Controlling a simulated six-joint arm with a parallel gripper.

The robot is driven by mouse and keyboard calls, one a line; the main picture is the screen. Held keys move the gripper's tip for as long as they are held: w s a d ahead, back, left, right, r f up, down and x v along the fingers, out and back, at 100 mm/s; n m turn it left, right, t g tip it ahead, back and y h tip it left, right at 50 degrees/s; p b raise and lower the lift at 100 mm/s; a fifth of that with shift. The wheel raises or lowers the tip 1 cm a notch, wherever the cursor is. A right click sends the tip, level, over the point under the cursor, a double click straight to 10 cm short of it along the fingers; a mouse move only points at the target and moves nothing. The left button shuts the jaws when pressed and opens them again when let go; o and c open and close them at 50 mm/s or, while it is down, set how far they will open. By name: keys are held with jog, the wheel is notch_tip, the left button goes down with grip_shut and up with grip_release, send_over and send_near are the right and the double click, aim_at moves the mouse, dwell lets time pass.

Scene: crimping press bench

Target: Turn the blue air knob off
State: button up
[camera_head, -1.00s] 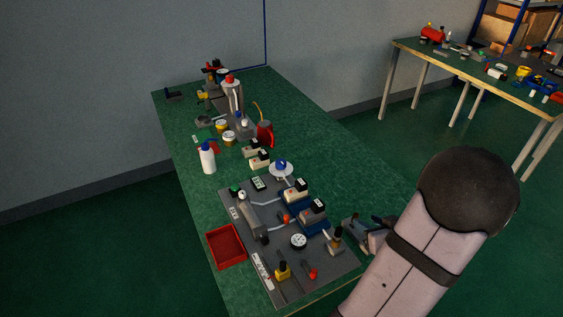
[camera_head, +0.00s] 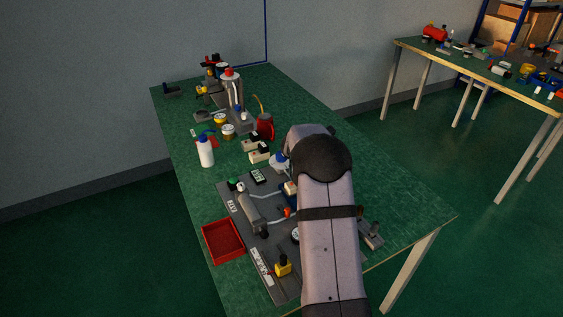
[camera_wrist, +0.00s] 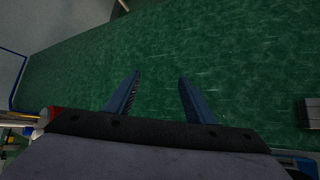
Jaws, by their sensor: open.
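A small blue knob on a round white base (camera_head: 279,160) shows in the head view at the back edge of the grey board, partly hidden by my arm; it looks like the blue air knob. Its setting is too small to read. In the wrist view my gripper (camera_wrist: 160,76) is open and empty, with its two blue fingers apart above bare green bench top. The knob does not clearly show in the wrist view. In the head view my arm hides the gripper, so its distance to the knob cannot be told.
The grey board (camera_head: 243,222) carries several fittings. A red tray (camera_head: 223,241) lies left of it, and a white bottle (camera_head: 206,151) stands behind the tray. A red container (camera_head: 265,127) stands farther back. The green bench top (camera_head: 395,205) right of my arm is mostly clear.

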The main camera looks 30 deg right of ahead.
aim_at(280, 154)
jog(key=w+a+n+h, duration=0.1)
jog(key=w+a, duration=0.1)
jog(key=a, duration=0.1)
jog(key=w+a+r+n+b, duration=0.1)
jog(key=w+a, duration=0.1)
jog(key=a, duration=0.2)
jog(key=w+a+n+h+b, duration=0.1)
jog(key=w+a+n, duration=0.1)
jog(key=a, duration=0.1)
jog(key=shift+w+a+r+h, duration=0.2)
jog(key=shift+w+a+h, duration=0.05)
jog(key=shift+w+h, duration=0.05)
jog(key=shift+n+g+h, duration=0.6)
jog(key=shift+n+h, duration=0.1)
jog(key=shift+n, duration=0.1)
jog(key=a, duration=0.2)
jog(key=a+b, duration=0.1)
jog(key=a, duration=0.4)
jog(key=shift+w+r+b, duration=0.2)
jog(key=shift+r+b, duration=0.05)
jog(key=shift+b, duration=0.1)
jog(key=shift+p+x, duration=0.4)
jog(key=shift+x, duration=3.05)
jog(key=shift+r, duration=0.1)
jog(key=c, duration=1.1)
